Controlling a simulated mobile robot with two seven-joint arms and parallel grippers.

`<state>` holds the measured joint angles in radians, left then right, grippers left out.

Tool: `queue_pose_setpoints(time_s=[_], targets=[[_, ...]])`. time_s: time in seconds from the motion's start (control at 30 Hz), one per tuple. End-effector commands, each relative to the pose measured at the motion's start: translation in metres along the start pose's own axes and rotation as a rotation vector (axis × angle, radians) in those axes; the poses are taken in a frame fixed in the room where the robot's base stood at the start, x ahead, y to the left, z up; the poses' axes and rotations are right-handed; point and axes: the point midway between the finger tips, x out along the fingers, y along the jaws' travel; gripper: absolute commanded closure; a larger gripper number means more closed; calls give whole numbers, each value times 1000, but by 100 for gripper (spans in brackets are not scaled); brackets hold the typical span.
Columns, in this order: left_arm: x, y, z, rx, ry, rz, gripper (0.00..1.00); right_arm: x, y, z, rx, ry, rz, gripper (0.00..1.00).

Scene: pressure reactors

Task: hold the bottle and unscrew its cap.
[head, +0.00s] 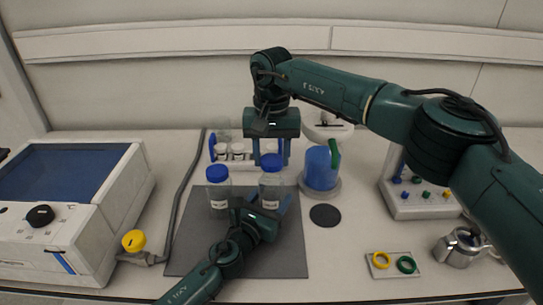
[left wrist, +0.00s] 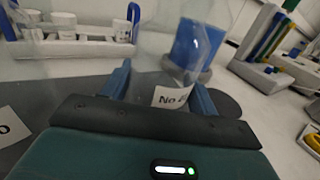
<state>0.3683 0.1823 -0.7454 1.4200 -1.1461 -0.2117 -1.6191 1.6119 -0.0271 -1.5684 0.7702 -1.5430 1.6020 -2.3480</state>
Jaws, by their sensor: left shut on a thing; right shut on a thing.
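A clear bottle (head: 269,184) with a white label and a blue cap (head: 271,162) stands upright over the dark mat (head: 290,248). My left gripper (head: 270,203) is shut on the bottle's body from the front. In the left wrist view the bottle's label (left wrist: 172,97) shows between the two blue fingers, and its clear body is hard to make out. My right gripper (head: 271,159) reaches down from above, shut on the cap with a finger on each side. Whether the cap's thread is still engaged cannot be told.
A second blue-capped bottle (head: 218,190) stands close left on the mat. Behind is a rack (head: 237,166) with white-lidded jars. A stirrer with a blue vessel (head: 320,169) stands right, near a black disc (head: 325,215). A white instrument (head: 75,215) fills the left. A ring tray (head: 393,265) lies right.

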Motion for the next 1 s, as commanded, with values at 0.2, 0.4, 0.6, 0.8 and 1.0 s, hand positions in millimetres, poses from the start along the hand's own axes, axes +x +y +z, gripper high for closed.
queue_pose_setpoints(time_s=[0.2, 0.4, 0.6, 0.8, 1.0], targets=[[0, 0, 0, 0, 0, 0, 100, -28, 0, 0, 0, 1, -1, 82], [0, 0, 0, 0, 0, 0, 100, -35, 0, 0, -1, 0, -1, 82], [0, 0, 0, 0, 0, 0, 31, -35, 0, 0, -1, 0, -1, 82], [0, 0, 0, 0, 0, 0, 16, -35, 0, 0, 0, 0, -1, 82], [0, 0, 0, 0, 0, 0, 16, -35, 0, 0, 0, 0, -1, 82]])
